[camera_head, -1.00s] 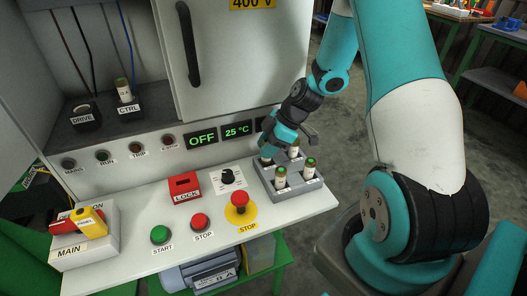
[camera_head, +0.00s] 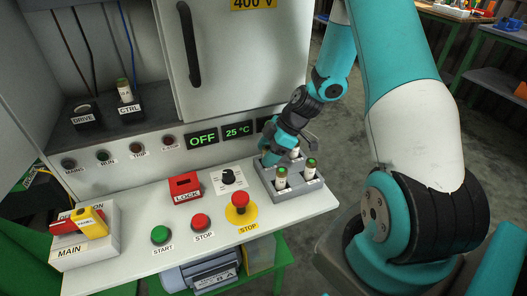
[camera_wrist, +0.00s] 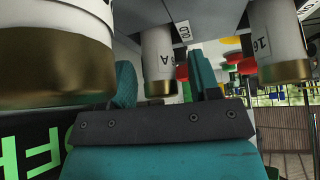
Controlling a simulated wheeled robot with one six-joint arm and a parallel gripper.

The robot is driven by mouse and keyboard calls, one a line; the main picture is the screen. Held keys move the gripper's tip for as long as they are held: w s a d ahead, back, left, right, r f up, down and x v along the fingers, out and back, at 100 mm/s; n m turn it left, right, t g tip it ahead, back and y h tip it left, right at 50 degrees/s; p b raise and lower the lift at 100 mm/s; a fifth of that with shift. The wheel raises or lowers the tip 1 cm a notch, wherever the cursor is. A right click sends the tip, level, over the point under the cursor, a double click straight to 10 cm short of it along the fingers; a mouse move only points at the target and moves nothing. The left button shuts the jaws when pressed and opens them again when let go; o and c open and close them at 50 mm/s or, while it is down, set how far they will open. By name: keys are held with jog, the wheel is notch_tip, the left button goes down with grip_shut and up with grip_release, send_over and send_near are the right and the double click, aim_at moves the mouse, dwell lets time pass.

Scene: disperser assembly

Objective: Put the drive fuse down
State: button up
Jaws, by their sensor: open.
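My gripper (camera_head: 284,150) is down at the back of the rack. In the wrist view, my gripper (camera_wrist: 166,84) is open, with a white, brass-ended fuse (camera_wrist: 158,52) marked "A" showing between its teal fingers. Other fuses show at left (camera_wrist: 50,60) and right (camera_wrist: 275,45). I cannot tell which is the drive fuse by its label.
The DRIVE socket (camera_head: 85,118) in the cabinet looks empty; the CTRL socket holds a fuse (camera_head: 125,91). The cabinet door (camera_head: 240,60) stands above the console. A yellow-collared STOP button (camera_head: 240,212), a knob (camera_head: 228,178) and a red LOCK block (camera_head: 184,188) are left of the rack.

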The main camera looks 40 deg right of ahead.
jog(key=v, duration=1.1)
jog(key=s+a+r+m+g, duration=0.1)
jog(key=s+a+r, duration=0.1)
jog(key=a+r, duration=0.5)
jog(key=s+a+r+m+g, duration=0.1)
jog(key=s+a+r, duration=0.2)
jog(key=a, duration=0.8)
jog(key=s+a+r+m, duration=0.1)
jog(key=s+a+r, duration=0.1)
jog(key=s+a, duration=0.3)
jog(key=s+a+r+m+g+h, duration=0.1)
jog(key=s+a+r+m, duration=0.1)
jog(key=s+a, duration=0.3)
jog(key=s, duration=0.4)
jog(key=shift+s+r+m+h, duration=0.25)
jog(key=shift+r+m+h, duration=0.05)
jog(key=shift+w+f, duration=0.1)
jog(key=shift+w, duration=0.85)
